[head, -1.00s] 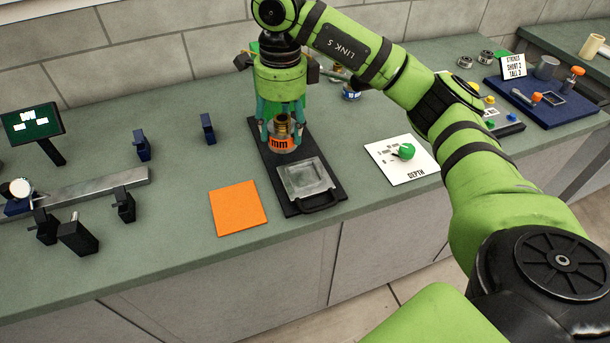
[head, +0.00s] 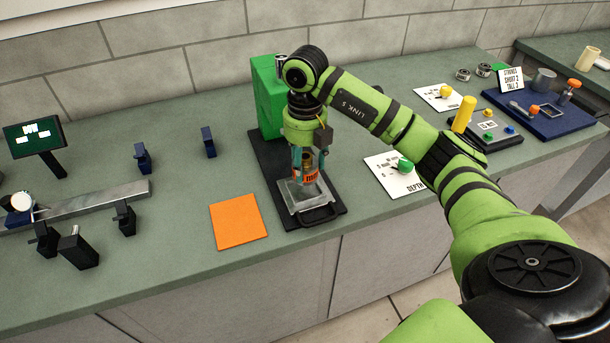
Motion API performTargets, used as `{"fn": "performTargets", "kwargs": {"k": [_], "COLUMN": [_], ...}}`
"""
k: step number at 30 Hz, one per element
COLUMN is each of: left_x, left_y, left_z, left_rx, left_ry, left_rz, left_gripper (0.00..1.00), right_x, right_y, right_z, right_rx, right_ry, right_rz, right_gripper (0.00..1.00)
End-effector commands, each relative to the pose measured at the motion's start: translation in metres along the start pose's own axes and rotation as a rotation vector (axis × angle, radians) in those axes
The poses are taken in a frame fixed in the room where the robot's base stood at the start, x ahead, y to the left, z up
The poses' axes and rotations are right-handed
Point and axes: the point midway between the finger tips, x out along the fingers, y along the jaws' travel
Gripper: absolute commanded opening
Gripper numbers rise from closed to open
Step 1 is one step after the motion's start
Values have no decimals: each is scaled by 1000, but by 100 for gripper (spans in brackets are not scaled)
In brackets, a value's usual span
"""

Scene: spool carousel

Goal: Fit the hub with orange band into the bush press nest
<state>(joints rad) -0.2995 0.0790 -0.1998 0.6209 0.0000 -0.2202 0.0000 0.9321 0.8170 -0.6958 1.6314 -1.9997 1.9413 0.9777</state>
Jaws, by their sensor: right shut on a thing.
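The hub with orange band (head: 310,176) is between the fingers of my right gripper (head: 308,163), which points down and is shut on it. The hub looks upright and is over the square metal nest (head: 289,200) on the press's black base. I cannot tell whether it touches the nest or hangs just above it, as the gripper and hub cover the nest's middle. The green bush press body (head: 265,100) stands behind the gripper, partly hidden by my arm. My left gripper is not in view.
An orange mat (head: 238,221) lies left of the press base. A white depth card (head: 390,172) with a green knob lies to the right. A metal rail with dark blocks (head: 90,202) and a small screen (head: 34,135) are at the left. A blue tray (head: 545,115) is at far right.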

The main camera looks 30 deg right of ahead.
Motion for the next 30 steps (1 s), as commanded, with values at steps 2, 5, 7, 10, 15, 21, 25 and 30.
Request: {"fn": "performTargets", "kwargs": {"k": [2, 5, 7, 10, 15, 21, 25, 30], "left_x": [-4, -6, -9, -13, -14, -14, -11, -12], "left_y": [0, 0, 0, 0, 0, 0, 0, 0], "left_z": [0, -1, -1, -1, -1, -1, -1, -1], "left_rx": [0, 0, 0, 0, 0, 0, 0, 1], "left_ry": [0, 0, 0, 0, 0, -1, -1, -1], "left_rz": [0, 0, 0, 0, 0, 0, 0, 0], "left_gripper": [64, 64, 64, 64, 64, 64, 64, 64], "right_x": [4, 12, 21, 35, 45, 45, 50, 49], "right_y": [0, 0, 0, 1, 1, 1, 0, 0], "right_z": [1, 0, 0, 0, 1, 1, 0, 0], "right_rx": [0, -2, -2, -1, -3, -3, -3, -3], "right_ry": [-3, -1, 0, 0, -4, -5, -2, -1], "right_rz": [1, 2, 1, 2, 3, 3, 0, 0], "right_gripper": [0, 0, 0, 0, 0, 0, 60, 80]}}
